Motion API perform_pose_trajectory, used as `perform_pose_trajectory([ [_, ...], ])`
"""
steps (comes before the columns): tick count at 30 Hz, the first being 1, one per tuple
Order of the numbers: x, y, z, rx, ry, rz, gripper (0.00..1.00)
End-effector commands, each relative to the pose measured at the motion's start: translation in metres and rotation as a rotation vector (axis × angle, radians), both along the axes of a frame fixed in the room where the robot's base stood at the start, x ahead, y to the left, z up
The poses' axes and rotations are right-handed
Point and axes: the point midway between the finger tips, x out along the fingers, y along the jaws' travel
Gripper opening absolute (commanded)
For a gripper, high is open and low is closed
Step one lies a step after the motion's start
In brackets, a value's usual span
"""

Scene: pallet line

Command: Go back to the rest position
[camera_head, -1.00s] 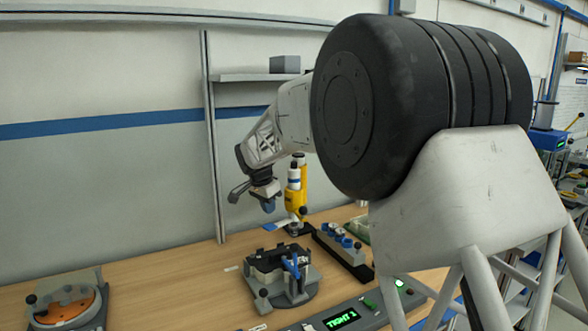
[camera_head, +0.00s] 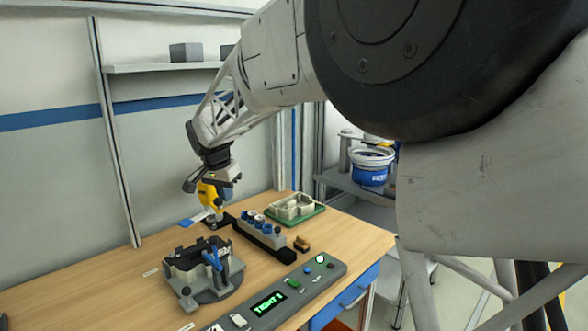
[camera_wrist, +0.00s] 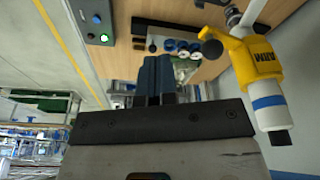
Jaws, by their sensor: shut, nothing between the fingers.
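My gripper (camera_wrist: 155,80) is shut and empty in the wrist view, its two dark blue fingers side by side. My arm reaches in from the upper right of the head view.
On the bench (camera_head: 110,275) stand a dark fixture with a blue clamp (camera_head: 203,268), a rack of blue-topped parts (camera_head: 262,230), a green board with a pale tray (camera_head: 293,208) and a control box (camera_head: 275,298) with a lit display. A blue bucket (camera_head: 370,167) is behind.

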Motion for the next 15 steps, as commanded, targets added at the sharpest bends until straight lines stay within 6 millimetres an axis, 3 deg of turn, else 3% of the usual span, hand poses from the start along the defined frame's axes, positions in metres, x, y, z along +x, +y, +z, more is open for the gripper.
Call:
perform_pose_trajectory([
  [3, -0.019, -0.04, 0.011, 0.002, 0.005, 0.019, 0.0],
  [15, -0.094, -0.155, 0.031, 0.007, 0.015, 0.101, 0.0],
])
